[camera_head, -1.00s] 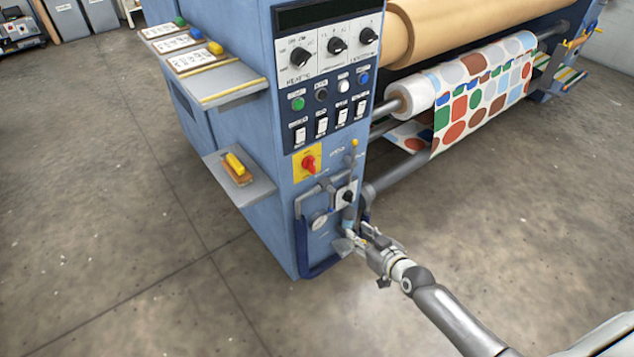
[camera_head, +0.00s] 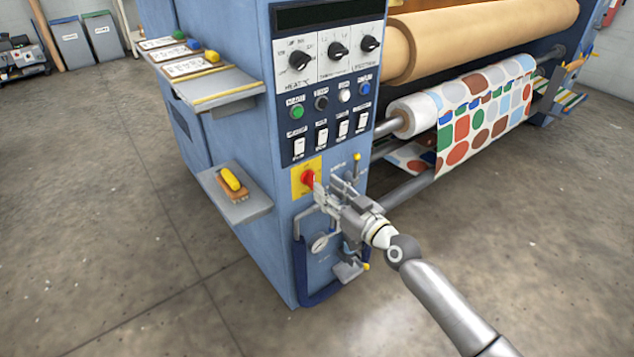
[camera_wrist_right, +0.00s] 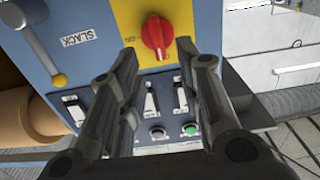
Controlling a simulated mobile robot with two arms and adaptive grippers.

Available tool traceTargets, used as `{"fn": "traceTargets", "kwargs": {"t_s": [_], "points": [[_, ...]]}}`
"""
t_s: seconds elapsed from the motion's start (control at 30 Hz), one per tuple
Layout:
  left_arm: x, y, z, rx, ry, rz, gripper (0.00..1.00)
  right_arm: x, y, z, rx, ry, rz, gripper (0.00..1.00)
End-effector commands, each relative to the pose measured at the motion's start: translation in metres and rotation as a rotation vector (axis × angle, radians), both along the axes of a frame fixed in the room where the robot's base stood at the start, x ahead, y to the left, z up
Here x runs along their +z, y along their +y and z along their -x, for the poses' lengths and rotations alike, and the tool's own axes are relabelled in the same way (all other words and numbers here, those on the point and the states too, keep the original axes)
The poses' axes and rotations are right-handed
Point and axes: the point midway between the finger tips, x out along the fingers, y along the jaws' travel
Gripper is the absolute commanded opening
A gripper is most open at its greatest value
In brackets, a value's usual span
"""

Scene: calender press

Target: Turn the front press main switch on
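The main switch is a red rotary knob (camera_head: 308,179) on a yellow plate (camera_head: 299,184), low on the front of the blue press cabinet. In the right wrist view the red knob (camera_wrist_right: 156,32) shows ahead, between the finger lines and beyond the tips. My right gripper (camera_head: 328,185) is just right of the knob and close to the panel. In the right wrist view its two fingers (camera_wrist_right: 158,52) stand apart with nothing between them. Any contact with the knob cannot be made out. My left gripper is not in view.
Above the switch are white rocker switches (camera_head: 322,138), push buttons and black dials (camera_head: 299,60). A yellow-tipped SLACK lever (camera_head: 356,158) is right of the switch. A gauge (camera_head: 320,244) and tube handle sit below. A shelf with a yellow-handled brush (camera_head: 232,182) juts out left.

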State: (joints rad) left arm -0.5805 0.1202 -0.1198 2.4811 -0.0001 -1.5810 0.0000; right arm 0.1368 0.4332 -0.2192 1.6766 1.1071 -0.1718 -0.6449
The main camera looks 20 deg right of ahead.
Motion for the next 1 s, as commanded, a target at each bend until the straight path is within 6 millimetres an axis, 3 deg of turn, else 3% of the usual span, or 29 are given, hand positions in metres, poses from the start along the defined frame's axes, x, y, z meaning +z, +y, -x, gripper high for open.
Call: {"fn": "traceTargets", "kwargs": {"t_s": [0.1,0.3,0.73,1.0], "points": [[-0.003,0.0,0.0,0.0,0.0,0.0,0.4,0.0,0.007,-0.02,-0.001,-0.002,-0.003,0.33],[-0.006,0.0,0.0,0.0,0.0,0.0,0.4,-0.001,0.015,-0.041,-0.001,-0.001,-0.001,0.33],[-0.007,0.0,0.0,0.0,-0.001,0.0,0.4,-0.001,0.017,-0.048,-0.001,0.001,0.0,0.33],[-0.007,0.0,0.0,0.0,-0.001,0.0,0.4,-0.001,0.017,-0.048,-0.001,0.001,0.0,0.0]]}}
